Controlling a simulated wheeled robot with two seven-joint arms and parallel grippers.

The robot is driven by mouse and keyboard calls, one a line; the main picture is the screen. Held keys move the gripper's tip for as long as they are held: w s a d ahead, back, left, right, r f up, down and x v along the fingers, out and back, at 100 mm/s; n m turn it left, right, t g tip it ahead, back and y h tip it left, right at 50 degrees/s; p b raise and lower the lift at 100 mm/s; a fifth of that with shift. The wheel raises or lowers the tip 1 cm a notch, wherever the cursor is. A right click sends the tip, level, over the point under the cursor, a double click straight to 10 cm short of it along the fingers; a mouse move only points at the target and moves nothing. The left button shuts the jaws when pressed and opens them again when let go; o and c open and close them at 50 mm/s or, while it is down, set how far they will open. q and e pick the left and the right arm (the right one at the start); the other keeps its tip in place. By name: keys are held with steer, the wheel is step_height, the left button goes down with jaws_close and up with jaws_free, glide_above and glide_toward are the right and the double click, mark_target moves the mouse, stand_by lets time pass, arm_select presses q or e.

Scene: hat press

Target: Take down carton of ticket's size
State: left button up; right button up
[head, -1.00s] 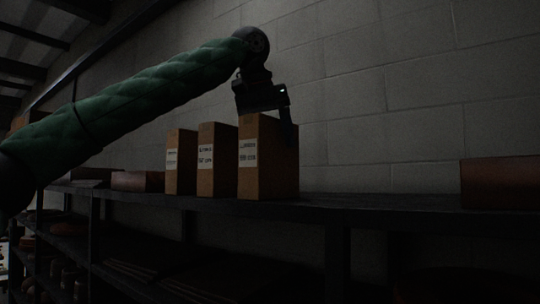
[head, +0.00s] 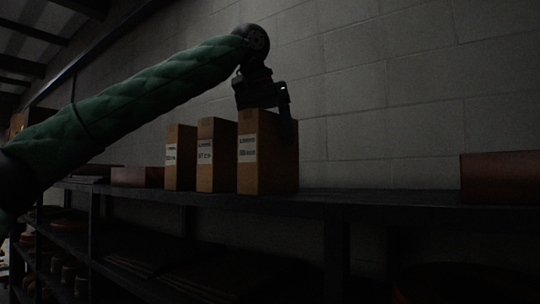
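Three upright brown cartons with white labels stand in a row on the dark shelf: a left carton (head: 181,180), a middle carton (head: 217,178) and a right carton (head: 268,177). The label writing is too small and dim to read surely. My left gripper (head: 265,112) is at the top of the right carton, pointing down. One finger shows against the carton's right side; the other finger is hidden, so I cannot tell whether it grips. The right carton stands at shelf level. My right gripper is not in view. No ticket is in view.
The dark shelf (head: 400,199) runs across the picture. A low reddish-brown box (head: 500,178) lies at the far right, another low box (head: 138,177) left of the cartons. A block wall (head: 400,90) stands behind. Shelf room right of the right carton is clear.

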arm_select(q)
steer(key=c, duration=1.4)
steer(key=shift+o, duration=0.2)
steer(key=shift+w+r, duration=0.1)
steer(key=shift+r, duration=0.05)
